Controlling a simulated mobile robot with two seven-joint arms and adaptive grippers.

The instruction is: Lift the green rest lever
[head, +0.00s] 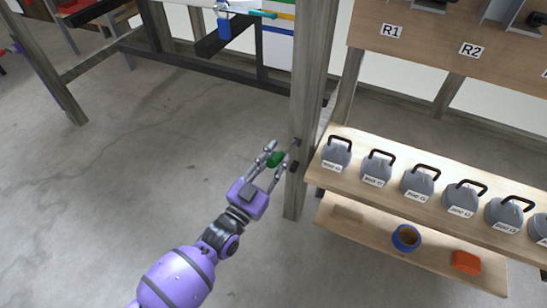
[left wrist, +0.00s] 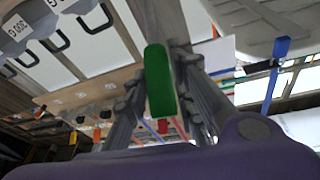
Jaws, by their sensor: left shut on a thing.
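The green rest lever (head: 276,159) is a short green grip beside the wooden post (head: 310,100) in the head view. My left gripper (head: 277,160) is shut on it, with a finger on either side. In the left wrist view the green lever (left wrist: 159,82) stands large between the two fingers of my left gripper (left wrist: 165,85). The lever's mounting is partly hidden by the fingers. My right gripper is in neither view.
Right of the post, a shelf (head: 335,187) bears several grey weights with black handles. A lower shelf (head: 350,235) holds a blue pot (head: 406,238) and an orange block (head: 466,262). A board labelled R1 and R2 (head: 430,45) is above. Floor at left is clear.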

